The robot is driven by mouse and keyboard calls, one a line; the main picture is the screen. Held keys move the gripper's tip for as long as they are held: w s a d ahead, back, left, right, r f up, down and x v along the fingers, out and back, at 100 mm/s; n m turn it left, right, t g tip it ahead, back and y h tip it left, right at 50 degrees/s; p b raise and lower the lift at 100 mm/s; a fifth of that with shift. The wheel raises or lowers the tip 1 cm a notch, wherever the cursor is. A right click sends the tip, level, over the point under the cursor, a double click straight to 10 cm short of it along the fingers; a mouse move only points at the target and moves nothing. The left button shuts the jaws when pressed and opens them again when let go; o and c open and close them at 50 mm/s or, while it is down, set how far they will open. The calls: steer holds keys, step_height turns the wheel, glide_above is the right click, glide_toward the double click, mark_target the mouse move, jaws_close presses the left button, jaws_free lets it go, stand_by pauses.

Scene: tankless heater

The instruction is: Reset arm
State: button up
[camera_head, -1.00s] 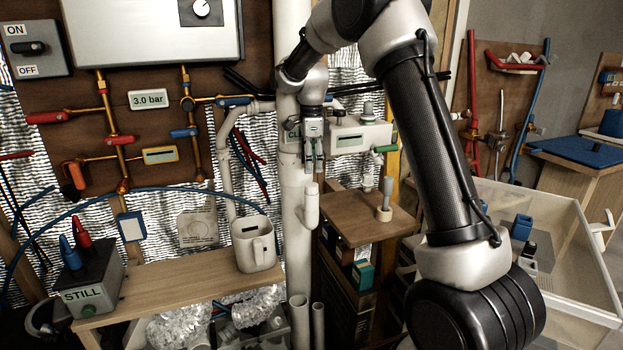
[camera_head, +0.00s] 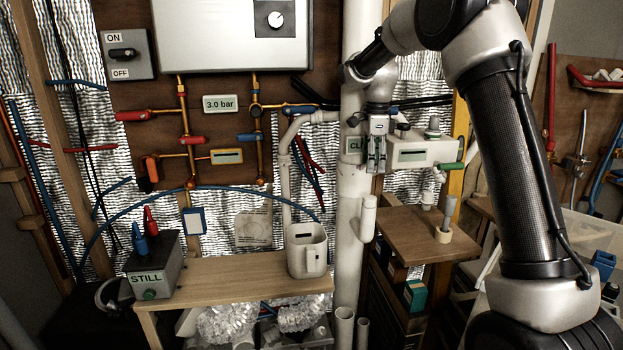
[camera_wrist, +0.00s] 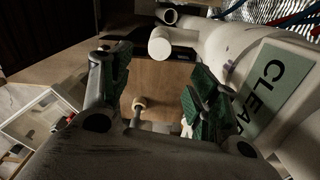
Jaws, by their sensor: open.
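My gripper (camera_head: 376,158) hangs from my bent arm in the head view, pointing down in front of the white device with the green-lettered label (camera_head: 408,153) and beside the thick white pipe (camera_head: 350,215). In the wrist view my gripper (camera_wrist: 155,95) shows two green-padded fingers spread apart with nothing between them. Below and beyond the fingers is the small wooden shelf (camera_wrist: 158,80), with a small peg-like item (camera_wrist: 138,104) on it.
A wooden bench (camera_head: 235,277) holds a white jug (camera_head: 307,252) and a box marked STILL (camera_head: 155,275). The heater (camera_head: 230,35), copper pipes and valves are on the wall behind. A clear bin (camera_head: 590,235) stands at the right.

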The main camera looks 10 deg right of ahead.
steer(key=s+d+r+n+t, duration=0.1)
steer(key=s+n, duration=0.5)
steer(key=s, duration=0.7)
steer(key=s+d+r+n+t, duration=0.2)
steer(key=s+n, duration=0.5)
steer(key=s, duration=0.6)
steer(key=s+d+r+n+t, duration=0.1)
steer(key=s+d+n, duration=0.3)
steer(key=s, duration=0.9)
steer(key=shift+r+n, duration=0.5)
steer(key=shift+n, duration=0.9)
